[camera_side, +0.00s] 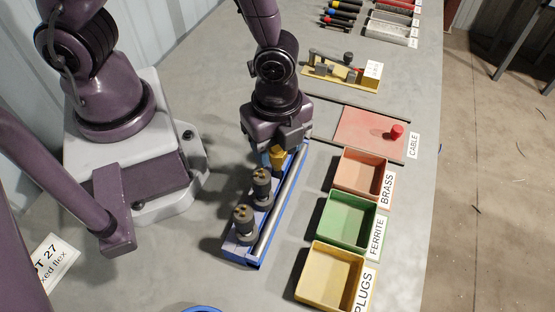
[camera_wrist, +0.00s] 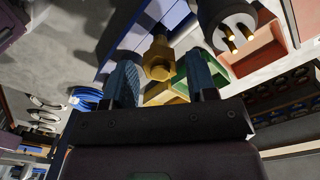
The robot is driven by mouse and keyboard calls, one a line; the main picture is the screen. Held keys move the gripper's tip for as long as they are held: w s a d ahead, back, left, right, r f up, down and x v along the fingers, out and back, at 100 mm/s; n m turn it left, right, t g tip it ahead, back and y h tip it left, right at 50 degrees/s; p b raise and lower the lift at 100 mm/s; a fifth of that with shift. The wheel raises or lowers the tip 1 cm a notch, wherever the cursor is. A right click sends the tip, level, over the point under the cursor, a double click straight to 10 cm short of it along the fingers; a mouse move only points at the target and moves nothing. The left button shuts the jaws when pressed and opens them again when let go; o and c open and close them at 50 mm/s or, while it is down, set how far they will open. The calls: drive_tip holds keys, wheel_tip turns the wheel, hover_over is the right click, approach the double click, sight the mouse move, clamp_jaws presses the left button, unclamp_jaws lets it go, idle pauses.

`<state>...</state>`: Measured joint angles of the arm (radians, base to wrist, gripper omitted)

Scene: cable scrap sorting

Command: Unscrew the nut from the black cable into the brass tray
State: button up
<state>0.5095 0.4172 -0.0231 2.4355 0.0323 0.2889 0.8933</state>
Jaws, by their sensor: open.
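A brass nut (camera_side: 278,157) sits at the far end of the blue rack (camera_side: 238,250), just below my gripper (camera_side: 274,146). In the wrist view the brass nut (camera_wrist: 159,62), on a brass threaded piece, shows between the two blue fingers of my gripper (camera_wrist: 160,72). The fingers are open, with a gap on each side of the nut. The black cable itself cannot be made out. The brass tray (camera_side: 361,158), salmon coloured and labelled BRASS, stands right of the rack and looks empty.
Two dark plugs with brass pins (camera_side: 262,182) (camera_side: 244,218) stand upright on the rack, near my gripper. A green FERRITE tray (camera_side: 346,238) and yellow PLUGS tray (camera_side: 325,290) line the right. A red CABLE plate (camera_side: 365,132) with a knob lies behind.

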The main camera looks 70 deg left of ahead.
drive_tip(key=c, duration=0.8)
drive_tip(key=n, duration=0.5)
drive_tip(key=shift+c, duration=0.2)
drive_tip(key=n, duration=0.5)
drive_tip(key=shift+n, duration=0.4)
drive_tip(key=n, duration=1.3)
drive_tip(key=o, duration=1)
